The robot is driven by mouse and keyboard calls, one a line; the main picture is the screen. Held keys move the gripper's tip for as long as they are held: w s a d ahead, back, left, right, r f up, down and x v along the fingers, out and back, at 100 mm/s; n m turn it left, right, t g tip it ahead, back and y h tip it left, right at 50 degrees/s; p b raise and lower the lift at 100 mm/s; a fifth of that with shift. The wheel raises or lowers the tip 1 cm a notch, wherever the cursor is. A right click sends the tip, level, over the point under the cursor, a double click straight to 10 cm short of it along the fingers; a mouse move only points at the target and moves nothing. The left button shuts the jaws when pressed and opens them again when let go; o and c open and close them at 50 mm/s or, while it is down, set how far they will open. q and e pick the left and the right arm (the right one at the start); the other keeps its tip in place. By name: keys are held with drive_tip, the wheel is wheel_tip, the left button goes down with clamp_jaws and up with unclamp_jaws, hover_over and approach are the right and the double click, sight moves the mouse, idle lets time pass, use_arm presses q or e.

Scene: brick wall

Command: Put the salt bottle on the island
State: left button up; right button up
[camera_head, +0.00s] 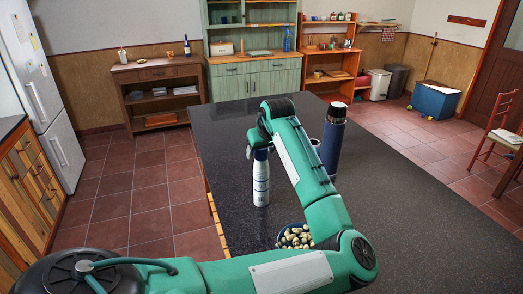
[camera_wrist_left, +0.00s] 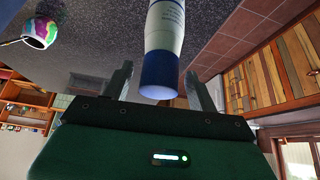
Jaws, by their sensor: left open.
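A white bottle with a dark blue cap and blue print, which looks like the salt bottle (camera_head: 261,182), stands upright on the dark speckled island (camera_head: 225,125), near its left edge. My left gripper (camera_head: 261,149) is open just above the bottle's cap. In the left wrist view the bottle (camera_wrist_left: 165,28) shows with its blue cap between the two spread fingers of the left gripper (camera_wrist_left: 161,88). Clear gaps show on both sides of the cap. The print is too small to read. My right gripper is not in view.
A tall dark blue flask (camera_head: 332,140) stands on the island right of my left arm. A bowl of nut-like pieces (camera_head: 294,236) sits nearer, partly behind the arm. A colourful round cup (camera_wrist_left: 41,32) shows in the left wrist view. The island's right side is clear.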

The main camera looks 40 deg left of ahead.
use_arm(q)
drive_tip(key=shift+r, duration=0.1)
drive_tip(key=b+v, duration=0.2)
drive_tip(key=v, duration=1)
drive_tip(key=shift+b, duration=0.3)
